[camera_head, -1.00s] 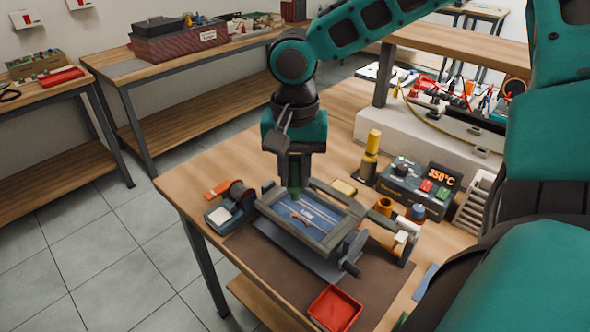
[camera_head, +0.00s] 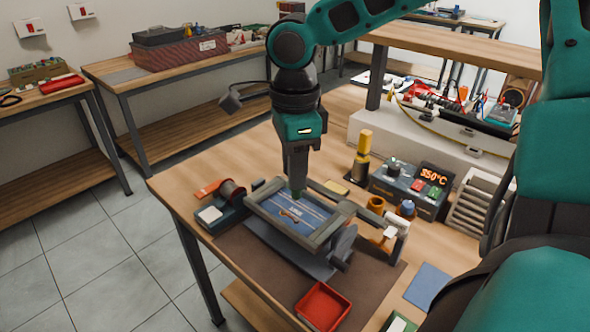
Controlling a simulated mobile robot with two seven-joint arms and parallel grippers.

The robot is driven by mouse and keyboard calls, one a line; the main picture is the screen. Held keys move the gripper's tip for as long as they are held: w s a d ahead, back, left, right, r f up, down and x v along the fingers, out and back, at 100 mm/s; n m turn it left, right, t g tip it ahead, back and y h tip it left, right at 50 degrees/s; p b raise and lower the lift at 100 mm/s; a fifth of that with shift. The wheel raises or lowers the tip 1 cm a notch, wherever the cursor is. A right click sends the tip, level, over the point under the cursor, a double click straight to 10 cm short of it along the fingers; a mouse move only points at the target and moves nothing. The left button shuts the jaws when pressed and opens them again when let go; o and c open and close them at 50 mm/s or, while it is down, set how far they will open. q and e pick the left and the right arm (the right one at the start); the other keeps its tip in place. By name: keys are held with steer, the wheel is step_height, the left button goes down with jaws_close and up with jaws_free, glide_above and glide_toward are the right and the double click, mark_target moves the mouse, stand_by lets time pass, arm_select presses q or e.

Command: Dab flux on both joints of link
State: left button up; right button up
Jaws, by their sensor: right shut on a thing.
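My right gripper (camera_head: 298,174) points down over the far side of the board frame. It is shut on a slim green flux pen (camera_head: 297,193), mostly hidden by the fingers, whose lower end is close above the board. I cannot tell whether its tip touches. The blue circuit board (camera_head: 272,206) lies in a grey frame holder (camera_head: 290,239). A small brownish link (camera_head: 289,216) lies at the board's middle, just in front of the pen. Its two joints are too small to make out. My left gripper is not in view.
A red tray (camera_head: 323,306) sits at the front of the brown mat (camera_head: 365,285). A solder spool stand (camera_head: 228,205) is left of the holder.

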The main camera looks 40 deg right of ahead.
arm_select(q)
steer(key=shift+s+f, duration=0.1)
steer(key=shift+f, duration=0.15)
arm_select(e)
steer(key=shift+f, duration=0.15)
steer(key=shift+f+b, duration=0.55)
steer(key=shift+b, duration=0.15)
steer(key=shift+f+b, duration=1.5)
steer(key=shift+f, duration=0.2)
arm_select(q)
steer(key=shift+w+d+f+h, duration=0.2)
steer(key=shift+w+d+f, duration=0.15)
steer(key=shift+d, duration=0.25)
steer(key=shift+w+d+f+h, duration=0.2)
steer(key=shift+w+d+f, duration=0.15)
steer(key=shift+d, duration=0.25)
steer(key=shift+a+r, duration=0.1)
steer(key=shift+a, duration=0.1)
arm_select(e)
steer(key=shift+r, duration=0.1)
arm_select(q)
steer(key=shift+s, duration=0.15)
